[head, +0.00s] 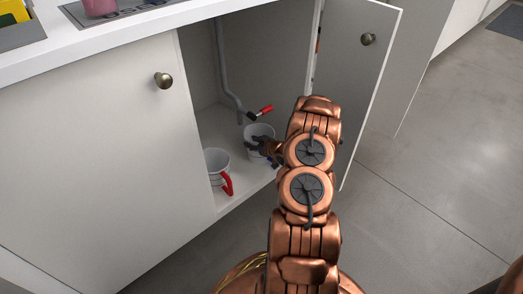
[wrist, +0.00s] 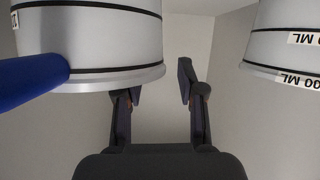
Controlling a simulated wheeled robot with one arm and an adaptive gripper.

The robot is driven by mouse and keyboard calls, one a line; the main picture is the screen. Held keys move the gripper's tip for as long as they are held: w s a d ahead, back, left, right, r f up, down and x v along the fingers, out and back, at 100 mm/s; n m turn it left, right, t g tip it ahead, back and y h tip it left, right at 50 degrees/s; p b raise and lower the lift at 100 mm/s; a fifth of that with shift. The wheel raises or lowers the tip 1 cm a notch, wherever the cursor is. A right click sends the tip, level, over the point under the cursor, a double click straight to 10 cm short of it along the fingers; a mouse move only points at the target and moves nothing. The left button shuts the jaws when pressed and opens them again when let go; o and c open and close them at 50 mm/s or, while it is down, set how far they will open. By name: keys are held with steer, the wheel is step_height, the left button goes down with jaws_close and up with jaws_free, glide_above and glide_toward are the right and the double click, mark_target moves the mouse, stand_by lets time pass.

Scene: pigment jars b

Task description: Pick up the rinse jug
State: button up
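Two pale jugs stand in the open cabinet in the head view; I cannot tell which is the rinse jug. The front one (head: 216,160) has a red handle. The rear one (head: 259,131) is partly hidden by my gripper (head: 262,147). In the wrist view, a grey-white jug with black bands (wrist: 105,35) and a blue handle fills the upper left. Another banded jug (wrist: 285,45) with an "ML" label is at the upper right. My gripper (wrist: 160,85) is open, with nothing between its fingers. The left finger's tip is partly hidden by the blue-handled jug.
The cabinet has a pipe (head: 224,75) at the back and a small red-handled item (head: 265,109) near it. The open door (head: 359,80) stands right of my arm. A closed door (head: 110,160) is left. The counter (head: 110,48) overhangs the opening.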

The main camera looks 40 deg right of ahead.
steer(key=shift+x, duration=1.1)
steer(key=shift+a, duration=0.1)
steer(key=shift+c, duration=0.3)
jaws_close()
